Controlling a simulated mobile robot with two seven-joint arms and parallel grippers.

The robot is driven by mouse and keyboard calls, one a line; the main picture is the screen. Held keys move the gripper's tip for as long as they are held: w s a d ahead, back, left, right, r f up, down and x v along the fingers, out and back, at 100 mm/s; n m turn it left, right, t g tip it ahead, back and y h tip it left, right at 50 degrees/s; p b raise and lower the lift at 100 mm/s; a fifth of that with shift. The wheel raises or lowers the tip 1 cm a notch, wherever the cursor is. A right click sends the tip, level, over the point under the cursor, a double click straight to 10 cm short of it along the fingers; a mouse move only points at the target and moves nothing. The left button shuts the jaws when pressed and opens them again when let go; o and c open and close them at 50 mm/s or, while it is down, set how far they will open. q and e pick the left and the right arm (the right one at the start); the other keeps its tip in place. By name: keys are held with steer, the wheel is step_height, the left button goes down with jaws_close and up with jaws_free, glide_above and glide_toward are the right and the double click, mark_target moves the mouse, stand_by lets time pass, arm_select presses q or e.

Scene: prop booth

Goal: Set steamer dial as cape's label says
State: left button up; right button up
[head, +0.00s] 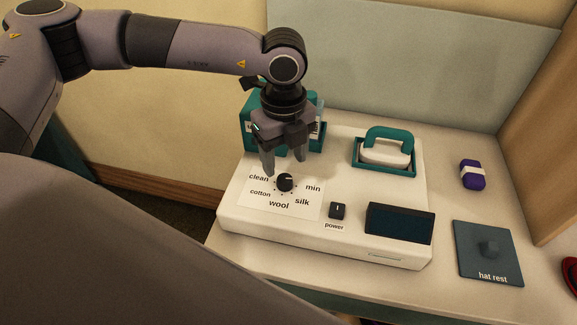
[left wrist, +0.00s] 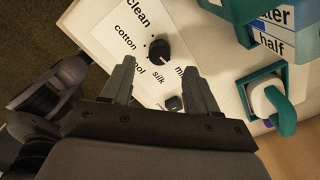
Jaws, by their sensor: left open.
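The steamer's white base (head: 235,215) stands on the counter. Its black dial (head: 285,183) has the labels clean, min, silk, wool and cotton around it. The dial also shows in the left wrist view (left wrist: 159,50). I cannot tell for certain which label its pointer faces. My left gripper (head: 284,166) points down just above and behind the dial, open and empty, its fingers apart. In the left wrist view the dial lies beyond and between the fingertips (left wrist: 158,68). No cape label can be read in either view. My right gripper is not in view.
A power switch (head: 337,210) and a dark display (head: 400,223) are on the base. A teal-handled steamer head (head: 390,140) sits in its holder; a teal water tank (head: 250,135) is behind the gripper. A purple block (head: 473,174) and a hat rest (head: 488,268) lie at right.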

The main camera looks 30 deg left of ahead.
mark_target(285, 178)
arm_select(q)
steer(key=shift+f+p, duration=0.35)
steer(key=shift+f, duration=2.35)
steer(key=c, duration=1)
